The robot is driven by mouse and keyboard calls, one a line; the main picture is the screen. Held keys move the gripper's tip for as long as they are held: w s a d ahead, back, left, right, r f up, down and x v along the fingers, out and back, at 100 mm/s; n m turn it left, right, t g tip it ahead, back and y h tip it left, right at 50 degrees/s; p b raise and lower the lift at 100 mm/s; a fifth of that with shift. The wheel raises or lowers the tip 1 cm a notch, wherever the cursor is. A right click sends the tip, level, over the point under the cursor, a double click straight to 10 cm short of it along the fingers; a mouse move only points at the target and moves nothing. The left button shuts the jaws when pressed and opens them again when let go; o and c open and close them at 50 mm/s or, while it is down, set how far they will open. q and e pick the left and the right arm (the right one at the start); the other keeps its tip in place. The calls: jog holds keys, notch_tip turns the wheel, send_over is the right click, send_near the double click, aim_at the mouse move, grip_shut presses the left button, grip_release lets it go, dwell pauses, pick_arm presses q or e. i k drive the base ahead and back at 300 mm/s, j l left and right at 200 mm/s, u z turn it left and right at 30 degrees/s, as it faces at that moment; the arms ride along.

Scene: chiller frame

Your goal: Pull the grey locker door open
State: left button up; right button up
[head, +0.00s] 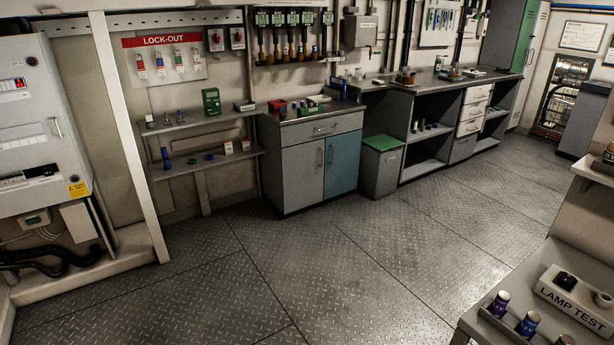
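A tall locker stands against the back wall at the upper right of the head view. The locker's top is cut off by the frame edge. Neither of my grippers is in view.
A long workbench (437,82) with drawers runs along the wall left of the locker. A bin with a green lid (382,143) and a cabinet with grey and blue doors (322,170) stand further left. A lamp test bench (573,295) is near right. The plated floor (380,240) between is clear.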

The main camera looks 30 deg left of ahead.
aim_at(302, 164)
jog(key=i+j+u, duration=0.8)
jog(key=i, duration=0.3)
jog(key=i+j+u, duration=0.2)
jog(key=i, duration=0.3)
jog(key=i+l+z, duration=0.1)
jog(key=i+z, duration=0.6)
jog(key=i+j+z, duration=0.35)
jog(key=i, duration=0.15)
jog(key=l, duration=0.1)
